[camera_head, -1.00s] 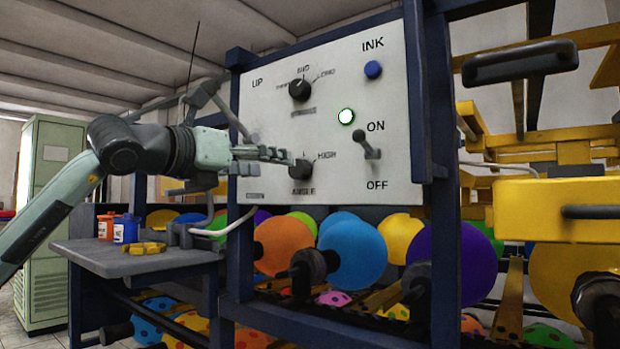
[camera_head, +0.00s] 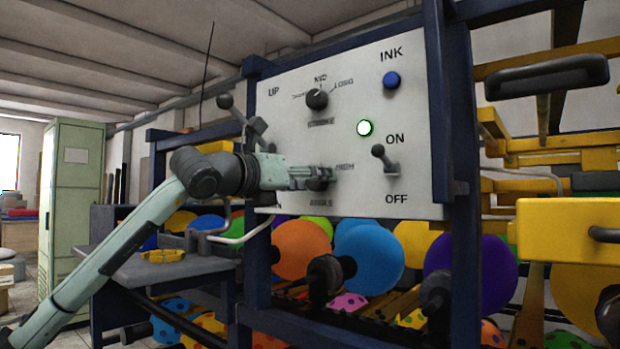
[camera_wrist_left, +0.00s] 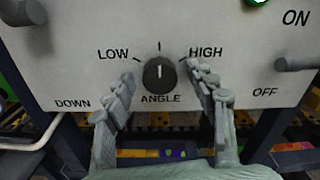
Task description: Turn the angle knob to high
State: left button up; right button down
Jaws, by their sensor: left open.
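The angle knob (camera_wrist_left: 159,75) is a dark round dial with a white mark on the white control panel (camera_head: 290,115). In the left wrist view the mark points straight up, between the LOW and HIGH labels. My left gripper (camera_wrist_left: 160,82) is open, with one finger on each side of the knob. The right finger reaches close to the knob and the HIGH label; the left finger stands apart from the knob. In the head view my left gripper (camera_head: 328,178) covers most of the knob. My right gripper is not in view.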

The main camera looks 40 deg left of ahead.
pick_arm(q)
jog(key=c, duration=1.2)
jog(key=shift+o, duration=0.2)
jog(key=shift+m, duration=6.1)
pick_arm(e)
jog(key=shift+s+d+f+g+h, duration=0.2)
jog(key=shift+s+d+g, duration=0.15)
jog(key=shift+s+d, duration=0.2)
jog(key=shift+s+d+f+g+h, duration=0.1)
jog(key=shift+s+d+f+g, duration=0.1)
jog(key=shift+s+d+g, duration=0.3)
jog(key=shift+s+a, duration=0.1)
